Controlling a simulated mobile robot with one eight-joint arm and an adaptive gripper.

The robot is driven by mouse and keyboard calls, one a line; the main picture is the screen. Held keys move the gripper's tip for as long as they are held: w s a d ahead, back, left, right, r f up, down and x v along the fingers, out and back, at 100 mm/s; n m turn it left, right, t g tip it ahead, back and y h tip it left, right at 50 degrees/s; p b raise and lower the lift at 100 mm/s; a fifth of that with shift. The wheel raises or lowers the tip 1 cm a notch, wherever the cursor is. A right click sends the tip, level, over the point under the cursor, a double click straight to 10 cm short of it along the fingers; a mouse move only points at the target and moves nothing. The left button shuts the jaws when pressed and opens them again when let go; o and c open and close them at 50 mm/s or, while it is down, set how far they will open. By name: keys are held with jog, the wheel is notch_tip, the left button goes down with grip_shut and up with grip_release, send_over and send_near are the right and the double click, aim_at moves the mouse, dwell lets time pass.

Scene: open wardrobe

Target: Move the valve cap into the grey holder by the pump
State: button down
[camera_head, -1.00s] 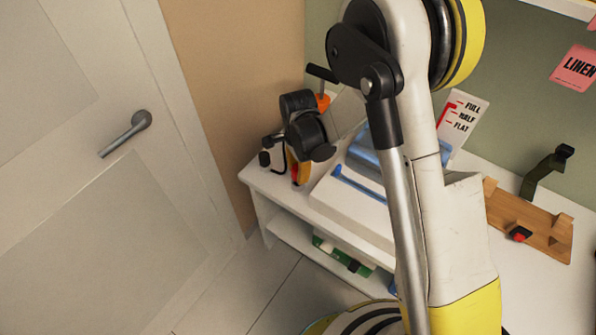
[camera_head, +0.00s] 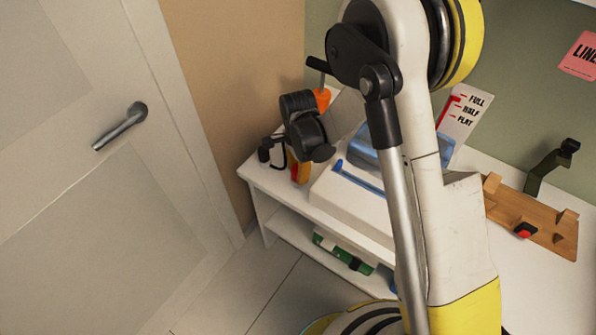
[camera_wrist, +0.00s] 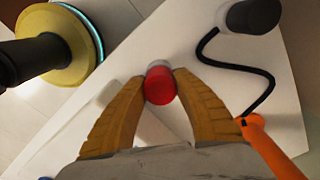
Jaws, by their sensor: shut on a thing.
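My gripper (camera_wrist: 160,92) is shut on the red valve cap (camera_wrist: 160,88), one ochre finger on each side. A pale grey round part (camera_wrist: 158,67) shows just beyond the red; I cannot tell whether it belongs to the cap or is the grey holder. In the head view my gripper (camera_head: 299,171) is low over the left end of the white bench, and the cap is not clear there. The orange pump (camera_head: 322,98) with its black handle stands behind my wrist. Its orange body (camera_wrist: 268,145) also shows at the lower right of the wrist view.
A black cylinder (camera_wrist: 252,15) with a black hose (camera_wrist: 262,85) lies close to the right of my gripper. A white case with a blue handle (camera_head: 358,178) sits on the white bench (camera_head: 252,172). A wooden rack (camera_head: 548,232) is at the right. The door (camera_head: 130,215) is at the left.

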jog(key=shift+f, duration=0.25)
jog(key=c, duration=1)
grip_release()
jog(key=shift+r, duration=0.15)
notch_tip(320, 180, up, 12)
jog(key=shift+f, duration=0.1)
